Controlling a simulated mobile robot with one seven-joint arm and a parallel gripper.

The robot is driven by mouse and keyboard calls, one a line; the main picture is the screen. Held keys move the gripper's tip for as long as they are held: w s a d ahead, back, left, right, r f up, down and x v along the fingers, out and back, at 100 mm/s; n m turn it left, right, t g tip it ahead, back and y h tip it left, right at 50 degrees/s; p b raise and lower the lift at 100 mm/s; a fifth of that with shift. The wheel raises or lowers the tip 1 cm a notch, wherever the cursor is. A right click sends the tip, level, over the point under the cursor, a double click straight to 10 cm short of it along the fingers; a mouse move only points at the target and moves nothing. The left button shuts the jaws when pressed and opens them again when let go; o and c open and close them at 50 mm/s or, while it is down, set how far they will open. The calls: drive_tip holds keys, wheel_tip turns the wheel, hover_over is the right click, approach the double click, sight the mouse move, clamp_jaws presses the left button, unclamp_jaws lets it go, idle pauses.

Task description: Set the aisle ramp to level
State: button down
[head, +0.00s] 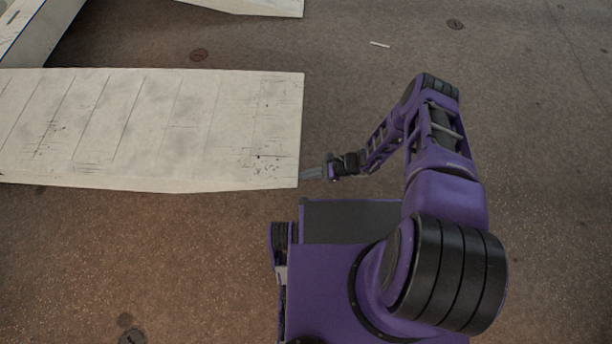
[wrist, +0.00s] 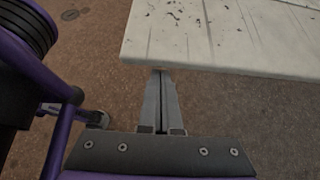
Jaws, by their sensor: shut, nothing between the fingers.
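The aisle ramp (head: 160,125) is a long off-white panel with dark cross lines and scuffs. It runs in from the left edge of the head view and ends just left of my gripper (head: 308,174). My gripper is shut and empty, with its fingertips at the near right corner of the panel's end. In the wrist view the shut fingers (wrist: 162,75) reach the edge of the white panel (wrist: 225,35). I cannot tell whether they touch it or reach under it. The panel's tilt is hard to judge.
Another white panel (head: 250,5) shows at the top of the head view, and a white piece with a blue edge (head: 22,35) at the top left. The brown floor (head: 540,130) is clear on the right, with a small white strip (head: 380,44) lying on it.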

wheel_tip(320, 180, up, 9)
drive_tip(key=p, duration=0.7)
drive_tip(key=shift+a+r+h, duration=0.15)
drive_tip(key=shift+h, duration=0.15)
drive_tip(key=shift+f, duration=0.25)
drive_tip(key=f+b, duration=0.2)
drive_tip(key=d+f+b, duration=0.1)
drive_tip(key=f+b, duration=0.1)
drive_tip(key=b, duration=0.1)
drive_tip(key=shift+d+f, duration=0.15)
drive_tip(key=shift+f, duration=0.15)
drive_tip(key=p+v, duration=0.1)
drive_tip(key=v, duration=0.9)
drive_tip(key=shift+r, duration=0.45)
